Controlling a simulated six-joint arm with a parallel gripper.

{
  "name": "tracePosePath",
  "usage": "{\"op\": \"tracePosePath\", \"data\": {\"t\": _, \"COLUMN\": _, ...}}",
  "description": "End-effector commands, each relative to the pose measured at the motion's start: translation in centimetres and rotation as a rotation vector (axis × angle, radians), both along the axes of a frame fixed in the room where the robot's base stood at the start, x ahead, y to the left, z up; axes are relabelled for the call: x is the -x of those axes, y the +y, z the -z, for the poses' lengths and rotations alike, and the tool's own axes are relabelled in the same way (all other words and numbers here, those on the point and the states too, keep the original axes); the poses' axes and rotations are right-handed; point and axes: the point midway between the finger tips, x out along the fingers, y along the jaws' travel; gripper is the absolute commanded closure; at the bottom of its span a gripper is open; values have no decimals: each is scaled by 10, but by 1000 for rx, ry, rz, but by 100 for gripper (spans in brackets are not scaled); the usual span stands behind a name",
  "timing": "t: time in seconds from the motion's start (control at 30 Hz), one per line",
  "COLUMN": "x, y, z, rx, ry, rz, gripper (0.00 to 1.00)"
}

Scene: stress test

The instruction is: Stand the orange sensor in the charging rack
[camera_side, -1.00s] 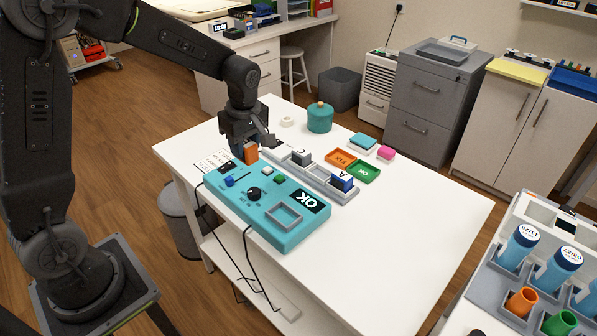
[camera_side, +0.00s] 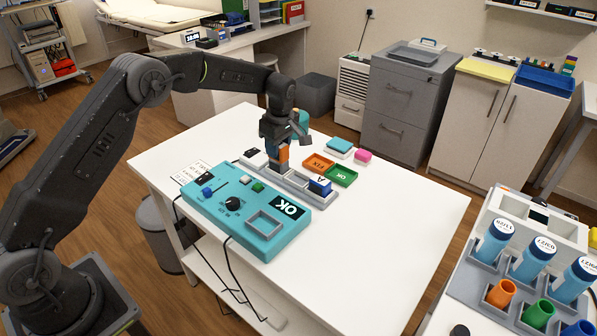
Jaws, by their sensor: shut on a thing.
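My gripper (camera_side: 277,146) is shut on the orange sensor (camera_side: 283,154) and points down over the charging rack. The sensor looks upright. I cannot tell whether its lower end touches the rack or is above it. The charging rack (camera_side: 297,186) is a long grey strip with several compartments, lying behind the teal panel. A dark blue block with a white top marked A (camera_side: 320,186) stands in its right end. The block marked C, seen earlier in the rack, is now mostly or wholly hidden by my gripper and the sensor.
A teal panel (camera_side: 222,208) with knobs, a square frame and an OK label lies in front of the rack. Orange (camera_side: 318,163) and green (camera_side: 342,176) trays lie behind it. A teal jar (camera_side: 301,122) stands behind my gripper. The table's right side is clear.

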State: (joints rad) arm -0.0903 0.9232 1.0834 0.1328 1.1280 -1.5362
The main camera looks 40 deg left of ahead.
Motion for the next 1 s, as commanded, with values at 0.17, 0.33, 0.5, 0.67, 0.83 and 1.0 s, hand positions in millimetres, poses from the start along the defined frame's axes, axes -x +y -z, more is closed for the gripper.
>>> {"op": "tracePosePath", "data": {"t": 0.17, "x": -17, "y": -33, "z": 23, "rx": 0, "ry": 0, "rz": 2, "gripper": 88}}
{"op": "tracePosePath", "data": {"t": 0.33, "x": -26, "y": -47, "z": 32, "rx": 0, "ry": 0, "rz": -1, "gripper": 88}}
{"op": "tracePosePath", "data": {"t": 0.5, "x": -27, "y": -50, "z": 42, "rx": 0, "ry": 2, "rz": -1, "gripper": 88}}
{"op": "tracePosePath", "data": {"t": 0.67, "x": -26, "y": -49, "z": 65, "rx": 0, "ry": 2, "rz": 0, "gripper": 88}}
{"op": "tracePosePath", "data": {"t": 0.83, "x": -27, "y": -49, "z": 74, "rx": 0, "ry": -1, "rz": -1, "gripper": 88}}
{"op": "tracePosePath", "data": {"t": 1.0, "x": -27, "y": -49, "z": 73, "rx": 0, "ry": -1, "rz": -1, "gripper": 88}}
